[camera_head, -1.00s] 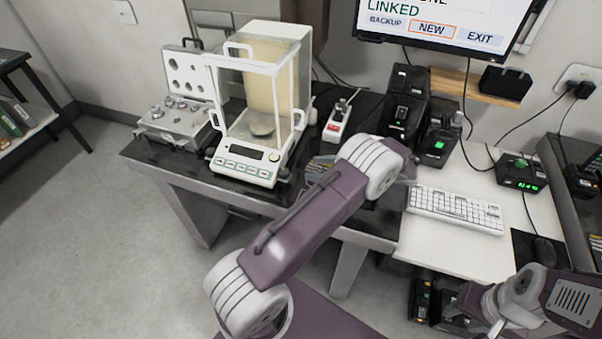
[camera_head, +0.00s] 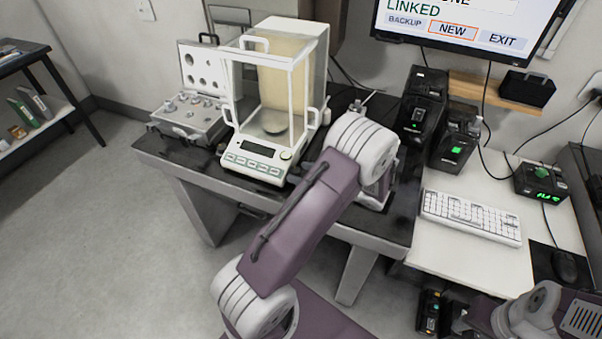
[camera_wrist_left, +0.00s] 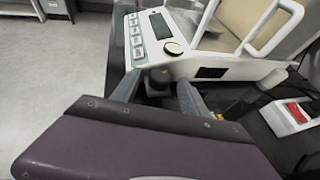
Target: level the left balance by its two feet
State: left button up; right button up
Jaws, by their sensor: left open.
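The left balance (camera_head: 262,150) is a white unit with a glass draft shield, a front display and a key row, standing on the dark table. The wrist view shows its front panel (camera_wrist_left: 150,40) close up. My left gripper (camera_wrist_left: 158,92) is open at the balance's front right corner, its two grey fingers on either side of a dark foot (camera_wrist_left: 158,76) under that corner. I cannot tell whether the fingers touch it. In the head view my left arm hides this gripper's fingers. The other foot and any level bubble cannot be made out. My right gripper is not visible.
An open weight case (camera_head: 190,115) stands left of the balance. A power strip with a red switch (camera_wrist_left: 297,112) lies right of it. Black devices (camera_head: 424,105), a keyboard (camera_head: 470,216) and a monitor (camera_head: 460,25) are to the right. Open floor (camera_head: 110,220) lies left of the table.

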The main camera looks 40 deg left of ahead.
pick_arm(q)
jog(key=shift+a+f, duration=0.1)
jog(key=shift+a, duration=0.1)
grip_shut()
jog(key=shift+w+n+g+p, duration=0.15)
jog(key=shift+n+g+p, duration=0.2)
jog(key=shift+n+g, duration=0.2)
jog(key=shift+g, duration=0.35)
grip_release()
